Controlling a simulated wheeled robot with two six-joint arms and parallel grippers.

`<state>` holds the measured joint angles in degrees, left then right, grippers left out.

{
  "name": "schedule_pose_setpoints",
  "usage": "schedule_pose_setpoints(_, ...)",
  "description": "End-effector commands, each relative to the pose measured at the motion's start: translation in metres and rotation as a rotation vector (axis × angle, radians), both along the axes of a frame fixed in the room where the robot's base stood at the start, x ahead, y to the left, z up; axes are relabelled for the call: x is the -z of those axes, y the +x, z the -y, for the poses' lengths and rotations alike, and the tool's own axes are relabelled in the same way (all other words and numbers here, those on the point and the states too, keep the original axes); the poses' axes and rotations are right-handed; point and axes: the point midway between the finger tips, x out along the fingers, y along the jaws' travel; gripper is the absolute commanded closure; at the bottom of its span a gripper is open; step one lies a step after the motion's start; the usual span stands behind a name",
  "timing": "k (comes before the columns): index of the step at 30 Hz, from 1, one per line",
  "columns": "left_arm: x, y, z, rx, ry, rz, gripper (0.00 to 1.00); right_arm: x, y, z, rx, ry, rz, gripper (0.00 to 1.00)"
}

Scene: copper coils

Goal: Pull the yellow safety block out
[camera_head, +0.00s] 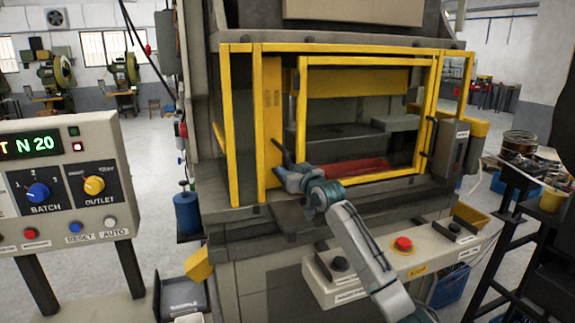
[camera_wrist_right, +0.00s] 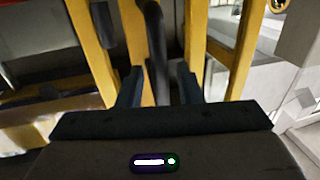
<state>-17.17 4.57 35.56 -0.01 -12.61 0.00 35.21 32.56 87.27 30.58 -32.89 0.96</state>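A tall yellow block (camera_head: 272,115) stands upright at the left of the press opening, behind the yellow guard frame; I take it for the safety block. A dark bar handle (camera_wrist_right: 156,65) runs between the fingers of my right gripper (camera_wrist_right: 158,85), with gaps on both sides, so the gripper looks open around it. In the head view my right gripper (camera_head: 284,172) is at the block's lower end, hiding part of it. I cannot tell whether the handle joins the block or the frame. My left gripper is not in view.
The yellow guard frame (camera_head: 232,125) surrounds the opening. A red piece (camera_head: 352,167) lies on the press bed. A button panel (camera_head: 403,262) with a red button sits below. A control box (camera_head: 62,185) stands at the left, and a cluttered dark rack (camera_head: 515,180) at the right.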

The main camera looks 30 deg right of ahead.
Motion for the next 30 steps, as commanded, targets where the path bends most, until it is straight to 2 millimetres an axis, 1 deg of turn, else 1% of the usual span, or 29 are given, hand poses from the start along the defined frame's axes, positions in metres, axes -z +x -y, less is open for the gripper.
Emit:
schedule_pose_setpoints(4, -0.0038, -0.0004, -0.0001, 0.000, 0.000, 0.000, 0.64, -0.0005, 0.0082, -0.0004, -0.001, 0.001, 0.000, 0.67)
schedule_pose_setpoints(12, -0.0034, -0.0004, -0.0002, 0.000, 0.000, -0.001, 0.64, 0.0007, 0.0094, -0.0001, -0.001, 0.001, 0.000, 0.67)
schedule_pose_setpoints(13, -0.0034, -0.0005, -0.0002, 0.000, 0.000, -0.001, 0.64, 0.0007, 0.0094, -0.0001, -0.001, 0.001, 0.000, 0.69)
schedule_pose_setpoints(15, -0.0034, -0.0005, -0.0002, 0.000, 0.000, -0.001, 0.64, 0.0007, 0.0093, -0.0001, 0.000, 0.000, 0.000, 0.83)
schedule_pose_setpoints(18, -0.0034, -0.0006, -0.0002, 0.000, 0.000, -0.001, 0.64, 0.0007, 0.0092, 0.0000, 0.000, 0.000, 0.000, 1.00)
schedule_pose_setpoints(30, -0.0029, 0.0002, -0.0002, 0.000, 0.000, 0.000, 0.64, 0.0014, 0.0091, 0.0000, 0.000, 0.000, -0.001, 1.00)
